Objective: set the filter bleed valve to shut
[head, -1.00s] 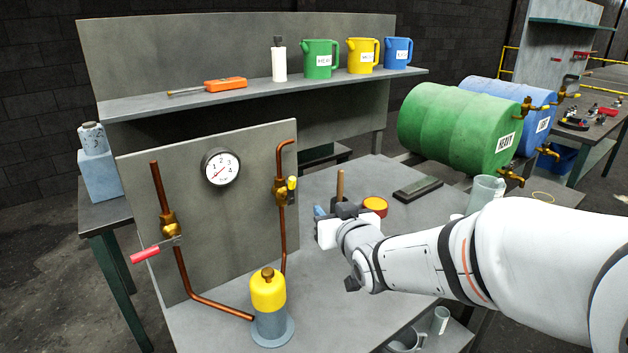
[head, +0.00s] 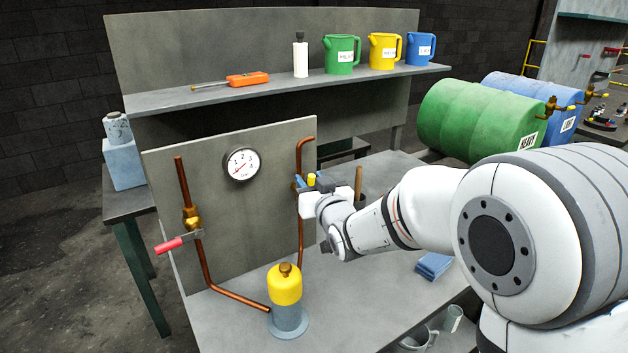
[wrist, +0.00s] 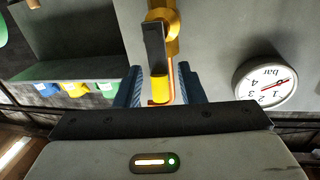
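Two brass valves sit on copper pipes on a grey panel; I see no label on either. The right valve's yellow-tipped lever (head: 311,179) is mostly hidden by my gripper in the head view. In the wrist view its dark lever with yellow grip (wrist: 158,88) lies between my fingers. My gripper (wrist: 162,86) is open, one blue finger on each side of the grip, with small gaps visible. In the head view my gripper (head: 305,183) is at that valve. The left valve (head: 192,218) has a red lever (head: 178,243) pointing left, across its vertical pipe.
A pressure gauge (head: 241,163) is on the panel between the pipes, near my gripper in the wrist view (wrist: 265,82). A yellow-topped filter canister (head: 286,290) stands on the bench below. A wooden-handled tool (head: 358,182) stands close behind my wrist.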

